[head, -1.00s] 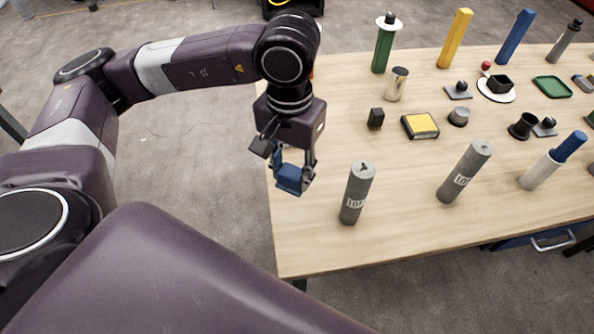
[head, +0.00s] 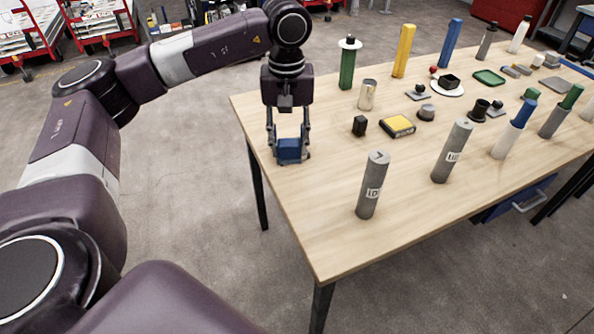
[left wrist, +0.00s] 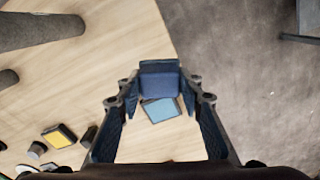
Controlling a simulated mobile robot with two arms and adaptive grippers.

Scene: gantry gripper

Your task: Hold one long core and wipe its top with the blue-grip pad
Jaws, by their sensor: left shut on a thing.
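My left gripper (head: 289,140) points down near the table's left edge. Its fingers are shut on the blue-grip pad (head: 291,151), which shows in the left wrist view as a dark blue block (left wrist: 160,82) with a lighter blue part beyond it. I cannot tell whether the pad touches the table. Two long grey cores with white labels stand upright on the table. The nearer core (head: 373,185) is right of and in front of the gripper; the other core (head: 452,150) is farther right. Neither is held. My right gripper is not in view.
On the wooden table (head: 330,215), a yellow-topped pad (head: 398,126), a small black block (head: 359,126) and a metal cylinder (head: 367,94) stand behind the cores. Tall green, yellow and blue posts stand farther back. The table's near left part is clear.

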